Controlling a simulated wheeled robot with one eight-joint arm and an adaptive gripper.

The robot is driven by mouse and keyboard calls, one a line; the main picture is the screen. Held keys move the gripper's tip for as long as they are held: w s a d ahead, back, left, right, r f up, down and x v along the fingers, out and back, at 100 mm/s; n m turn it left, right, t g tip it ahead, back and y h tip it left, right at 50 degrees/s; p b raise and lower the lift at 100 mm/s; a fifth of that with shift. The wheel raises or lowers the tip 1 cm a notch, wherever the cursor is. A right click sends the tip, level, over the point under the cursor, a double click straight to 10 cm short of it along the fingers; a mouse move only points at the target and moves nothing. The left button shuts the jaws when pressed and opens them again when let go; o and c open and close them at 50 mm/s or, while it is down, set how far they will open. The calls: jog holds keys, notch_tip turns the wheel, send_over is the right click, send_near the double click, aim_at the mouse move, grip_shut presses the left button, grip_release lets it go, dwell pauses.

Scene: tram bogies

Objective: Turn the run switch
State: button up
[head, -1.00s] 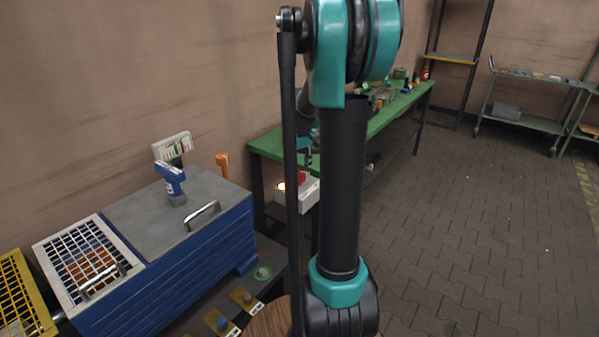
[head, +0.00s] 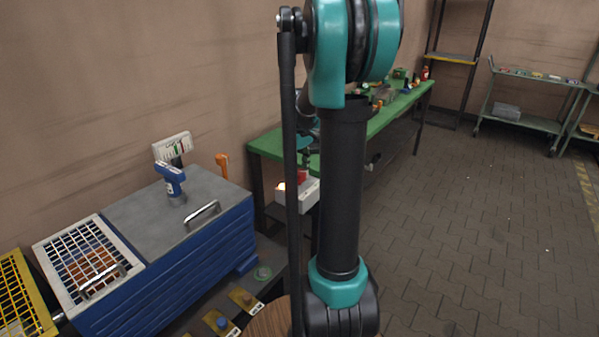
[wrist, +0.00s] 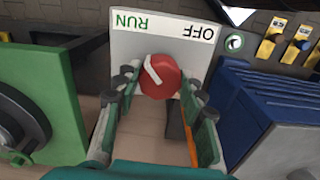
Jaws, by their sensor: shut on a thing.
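The run switch is a red round knob (wrist: 160,84) with a white pointer mark, on a pale panel (wrist: 185,48) lettered RUN and OFF, upside down in the wrist view. The white mark slants towards the RUN side. My gripper (wrist: 159,76) has one finger on each side of the knob and is shut on it. In the head view, the pale switch box (head: 308,195) stands by the near end of the green bench, with a glowing lamp on its left. My arm's column hides part of that area, and the gripper's fingertips are hard to see there.
A blue cabinet (head: 160,275) with a grey top stands left of the box, carrying a blue device (head: 171,180). A green bench (head: 385,118) runs along the wall behind. Yellow tags with knobs (head: 222,323) lie low in front. The paved floor (head: 480,230) at right is clear.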

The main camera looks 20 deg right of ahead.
aim_at(300, 172)
jog(key=o, duration=1.2)
jog(key=shift+c, duration=0.2)
notch_tip(300, 172, up, 12)
